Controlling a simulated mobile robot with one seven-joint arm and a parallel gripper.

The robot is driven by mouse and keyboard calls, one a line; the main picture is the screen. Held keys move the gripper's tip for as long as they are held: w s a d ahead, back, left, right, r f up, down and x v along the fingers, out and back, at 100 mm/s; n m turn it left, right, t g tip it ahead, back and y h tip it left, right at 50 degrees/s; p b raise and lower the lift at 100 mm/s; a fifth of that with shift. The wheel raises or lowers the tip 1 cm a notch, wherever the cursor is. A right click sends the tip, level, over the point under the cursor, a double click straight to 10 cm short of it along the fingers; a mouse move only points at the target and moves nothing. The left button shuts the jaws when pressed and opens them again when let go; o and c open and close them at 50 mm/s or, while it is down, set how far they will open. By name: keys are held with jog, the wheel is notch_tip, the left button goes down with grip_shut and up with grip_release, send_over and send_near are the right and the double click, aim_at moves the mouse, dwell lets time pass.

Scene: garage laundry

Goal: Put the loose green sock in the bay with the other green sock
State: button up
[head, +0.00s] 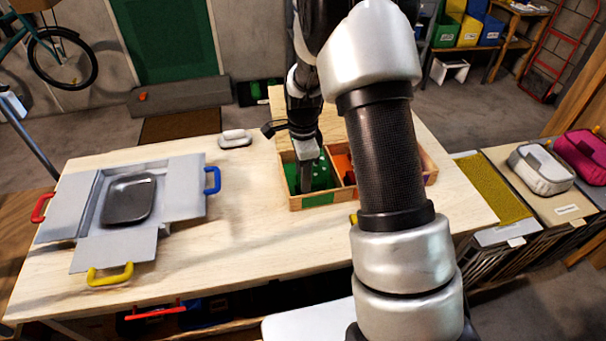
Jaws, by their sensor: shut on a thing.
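A wooden divided box (345,194) stands on the table, partly hidden behind my arm. Its left bay holds green (322,174) and has a green label on its front; the middle bay shows orange-red, and a bit of purple shows at the right end. My gripper (305,182) points down into the left, green bay. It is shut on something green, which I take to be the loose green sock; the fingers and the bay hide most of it. I cannot tell the held sock apart from the other green sock in the bay.
A grey box with open flaps and coloured handles (182,238) lies at the table's left with a dark tray (129,200) in it. A small white-topped item (235,138) sits near the back edge. Bare table (240,260) lies in front of the divided box.

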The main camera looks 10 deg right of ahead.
jog(key=shift+f, duration=0.35)
jog(key=o, duration=1)
jog(key=shift+r, duration=0.15)
